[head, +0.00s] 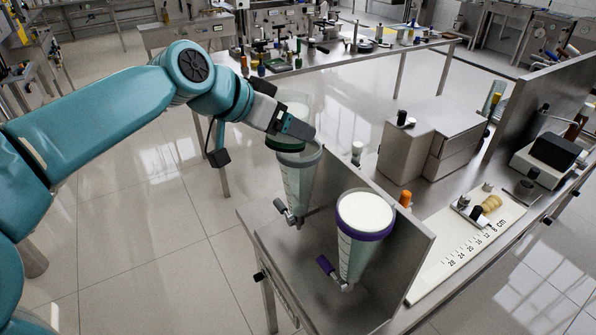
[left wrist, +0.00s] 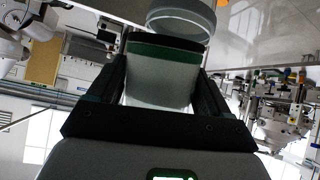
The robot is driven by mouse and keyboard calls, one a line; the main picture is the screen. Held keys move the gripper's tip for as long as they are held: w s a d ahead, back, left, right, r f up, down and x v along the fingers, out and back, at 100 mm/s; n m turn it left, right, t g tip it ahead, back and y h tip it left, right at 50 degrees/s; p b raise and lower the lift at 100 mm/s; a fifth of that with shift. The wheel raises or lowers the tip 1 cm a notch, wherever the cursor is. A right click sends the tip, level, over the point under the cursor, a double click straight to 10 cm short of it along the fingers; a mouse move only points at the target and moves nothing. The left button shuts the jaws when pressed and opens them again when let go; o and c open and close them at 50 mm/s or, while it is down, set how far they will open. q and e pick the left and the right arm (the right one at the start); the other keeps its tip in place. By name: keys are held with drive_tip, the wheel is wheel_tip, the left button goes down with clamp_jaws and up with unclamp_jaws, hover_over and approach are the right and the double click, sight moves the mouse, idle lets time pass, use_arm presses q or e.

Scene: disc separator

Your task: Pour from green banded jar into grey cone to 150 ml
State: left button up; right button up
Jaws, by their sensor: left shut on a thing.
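My left gripper (head: 299,129) is shut on the green banded jar (head: 292,102), a pale translucent vessel with a dark green band. In the head view the jar is right above the grey cone (head: 299,178), with its banded end low and close to the cone's rim. In the left wrist view the jar (left wrist: 160,78) sits between the fingers, and the cone's grey rim (left wrist: 182,22) is just beyond the band. The cone is clear with scale marks and a grey tap below. I cannot see any stream or the level in the cone. My right gripper is not in view.
A purple-rimmed cone (head: 364,213) full of white stuff stands to the right on the same steel bench (head: 283,243). An upright metal panel (head: 412,240) stands beside it. A ruled white board (head: 462,250) and a metal box (head: 420,150) lie beyond the panel.

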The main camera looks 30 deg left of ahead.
use_arm(q)
drive_tip(key=shift+w, duration=0.15)
drive_tip(key=shift+p, duration=0.3)
drive_tip(key=shift+f, duration=0.1)
drive_tip(key=shift+s+f, duration=0.1)
drive_tip(key=shift+s, duration=0.1)
drive_tip(key=shift+w, duration=0.15)
drive_tip(key=shift+s+g+p, duration=0.25)
drive_tip(key=shift+g+p, duration=0.15)
drive_tip(key=shift+p, duration=0.4)
